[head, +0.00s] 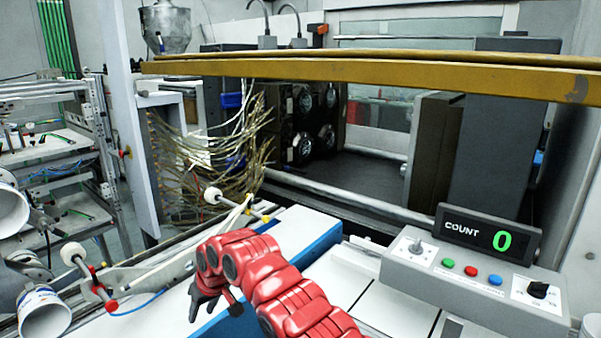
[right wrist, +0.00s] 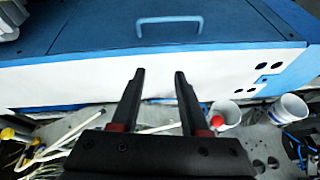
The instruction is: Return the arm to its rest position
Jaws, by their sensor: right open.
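My right arm is red and reaches in from the bottom of the head view. My right gripper (head: 214,301) hangs over the white and blue surface at the lower middle, partly hidden by its own arm. In the right wrist view my right gripper (right wrist: 159,78) shows two dark fingers spread apart with nothing between them. Beyond the fingertips is a white panel (right wrist: 90,82) with a blue edge. My left gripper is not in the head view.
A control box (head: 470,285) with buttons and a display (head: 488,236) reading COUNT 0 stands at right. A yellow beam (head: 380,78) crosses above. White-knobbed rods (head: 212,196) and bundled cables (head: 215,150) lie left. A blue handle (right wrist: 169,27) shows in the wrist view.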

